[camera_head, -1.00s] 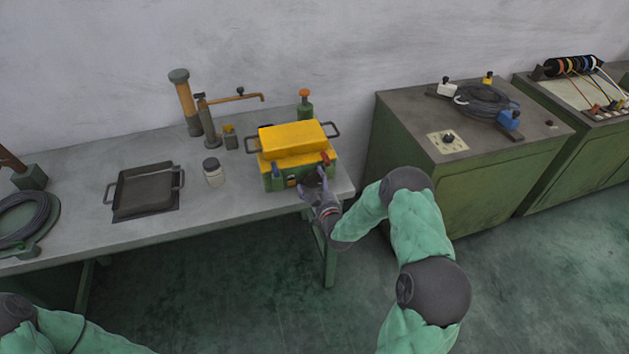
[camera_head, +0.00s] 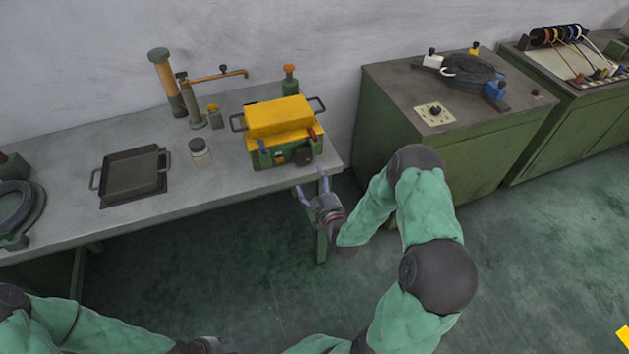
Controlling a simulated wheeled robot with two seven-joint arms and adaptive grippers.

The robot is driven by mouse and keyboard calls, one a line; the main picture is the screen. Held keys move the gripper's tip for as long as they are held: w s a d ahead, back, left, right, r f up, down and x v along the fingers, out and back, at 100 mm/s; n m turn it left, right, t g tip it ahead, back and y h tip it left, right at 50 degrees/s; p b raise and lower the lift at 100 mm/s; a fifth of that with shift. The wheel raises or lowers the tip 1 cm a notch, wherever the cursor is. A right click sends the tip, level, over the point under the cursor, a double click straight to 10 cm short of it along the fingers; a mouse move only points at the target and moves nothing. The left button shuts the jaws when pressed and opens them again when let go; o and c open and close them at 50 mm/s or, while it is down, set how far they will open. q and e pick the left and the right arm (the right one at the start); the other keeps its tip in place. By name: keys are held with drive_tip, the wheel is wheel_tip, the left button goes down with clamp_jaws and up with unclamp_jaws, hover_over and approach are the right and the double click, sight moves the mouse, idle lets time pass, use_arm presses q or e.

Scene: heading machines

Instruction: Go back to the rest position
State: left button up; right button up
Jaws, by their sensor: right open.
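My right gripper (camera_head: 313,188) is open and empty, just off the table's front edge near its right end. Its two fingers point up toward a green and yellow machine (camera_head: 290,150), apart from it. The machine has a round black knob on its front and a yellow block-like tray with handles on top. My left arm shows at the lower left. Its end shows at the bottom edge, where the left gripper's fingers cannot be made out.
Green cabinets (camera_head: 440,140) stand to the right. The floor between table and cabinets is free.

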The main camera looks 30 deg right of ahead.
drive_tip(key=s+a+f+m+g+y, duration=0.1)
drive_tip(key=s+a+f+g+y, duration=0.2)
drive_tip(key=a+f, duration=0.4)
drive_tip(key=s+a+f+g+y, duration=0.2)
drive_tip(key=a+f+g, duration=0.3)
drive_tip(key=a+f, duration=0.25)
drive_tip(key=s+a+f+g+y, duration=0.1)
drive_tip(key=s+a+f+g, duration=0.2)
drive_tip(key=s+a, duration=0.3)
drive_tip(key=s+a+f+m+g+y, duration=0.1)
drive_tip(key=s+a+f+g, duration=0.2)
drive_tip(key=s, duration=0.9)
drive_tip(key=a+g, duration=0.3)
drive_tip(key=shift+s+m+y, duration=0.25)
drive_tip(key=shift+m+y, duration=0.05)
drive_tip(key=shift+y, duration=0.1)
drive_tip(key=shift+f, duration=0.1)
